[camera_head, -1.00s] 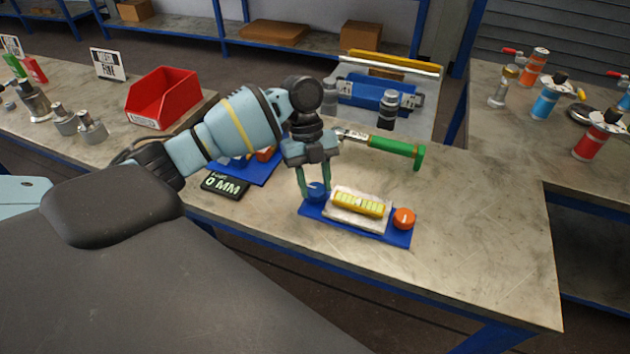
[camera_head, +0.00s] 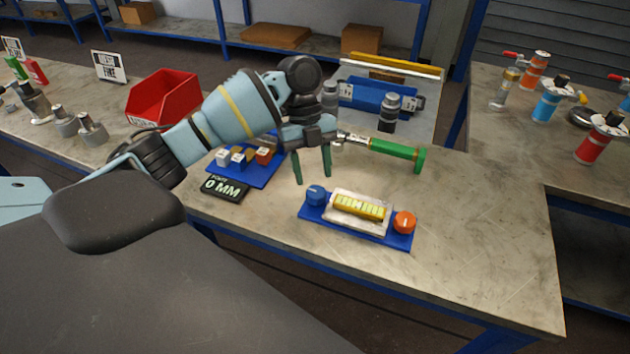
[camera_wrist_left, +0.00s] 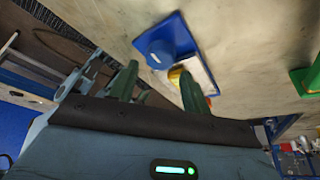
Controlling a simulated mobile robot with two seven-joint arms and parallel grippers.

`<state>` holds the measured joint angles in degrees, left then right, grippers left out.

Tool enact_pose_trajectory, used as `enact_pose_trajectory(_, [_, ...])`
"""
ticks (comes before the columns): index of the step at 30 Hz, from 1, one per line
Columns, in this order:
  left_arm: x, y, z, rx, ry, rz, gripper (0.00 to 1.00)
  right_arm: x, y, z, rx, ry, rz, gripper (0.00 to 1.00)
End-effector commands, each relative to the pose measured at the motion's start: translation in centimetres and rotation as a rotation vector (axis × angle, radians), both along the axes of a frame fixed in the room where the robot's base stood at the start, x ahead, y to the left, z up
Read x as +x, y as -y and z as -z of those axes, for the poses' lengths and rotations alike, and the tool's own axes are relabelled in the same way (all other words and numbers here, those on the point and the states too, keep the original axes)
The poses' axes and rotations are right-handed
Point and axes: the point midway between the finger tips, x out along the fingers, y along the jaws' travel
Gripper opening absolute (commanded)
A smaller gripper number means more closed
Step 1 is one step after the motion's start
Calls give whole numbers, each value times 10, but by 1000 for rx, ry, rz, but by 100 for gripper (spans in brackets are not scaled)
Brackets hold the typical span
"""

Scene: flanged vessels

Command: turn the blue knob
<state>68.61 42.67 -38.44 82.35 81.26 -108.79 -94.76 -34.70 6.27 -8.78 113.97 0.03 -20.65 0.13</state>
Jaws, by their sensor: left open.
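The blue knob (camera_head: 316,194) sits at the left end of a blue base plate (camera_head: 345,228) on the bench. A white block with a yellow vial-like gauge (camera_head: 360,206) is in the plate's middle, and an orange knob (camera_head: 404,222) is at its right end. My left gripper (camera_head: 312,182) is open and empty, its green fingers above and just behind the blue knob, apart from it. In the left wrist view the blue knob (camera_wrist_left: 158,54) shows beyond the open fingers (camera_wrist_left: 157,82), clear of them. My right gripper is not in view.
A black "0 MM" display (camera_head: 224,187) and a blue tray with small blocks (camera_head: 240,175) lie left of the plate. A green-handled tool (camera_head: 395,148) lies behind. A red bin (camera_head: 163,97) stands at the left. The bench to the right of the plate is clear.

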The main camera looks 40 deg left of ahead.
Motion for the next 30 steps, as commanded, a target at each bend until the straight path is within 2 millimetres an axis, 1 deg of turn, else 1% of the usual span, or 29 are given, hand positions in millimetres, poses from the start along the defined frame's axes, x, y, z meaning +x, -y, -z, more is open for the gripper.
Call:
enact_pose_trajectory(1, [3,-3,-8,0,3,-2,48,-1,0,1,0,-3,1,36])
enact_pose_trajectory(3, [5,-6,-17,-2,1,-2,48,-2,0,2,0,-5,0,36])
enact_pose_trajectory(9, [8,-11,-32,-1,-1,0,48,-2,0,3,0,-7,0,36])
enact_pose_trajectory(17, [8,-12,-34,0,-2,1,48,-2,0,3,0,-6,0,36])
enact_pose_trajectory(18, [8,-12,-34,0,-1,0,49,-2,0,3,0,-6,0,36])
enact_pose_trajectory(20, [7,-12,-34,0,-1,-7,57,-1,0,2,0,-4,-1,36])
enact_pose_trajectory(21, [7,-13,-35,1,0,-26,60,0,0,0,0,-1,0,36])
enact_pose_trajectory(23, [4,-15,-35,5,2,-79,60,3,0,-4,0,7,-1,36])
enact_pose_trajectory(27, [-1,-17,-38,5,8,-254,60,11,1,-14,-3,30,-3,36])
enact_pose_trajectory(30, [-4,-18,-38,1,6,-348,60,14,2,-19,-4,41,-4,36])
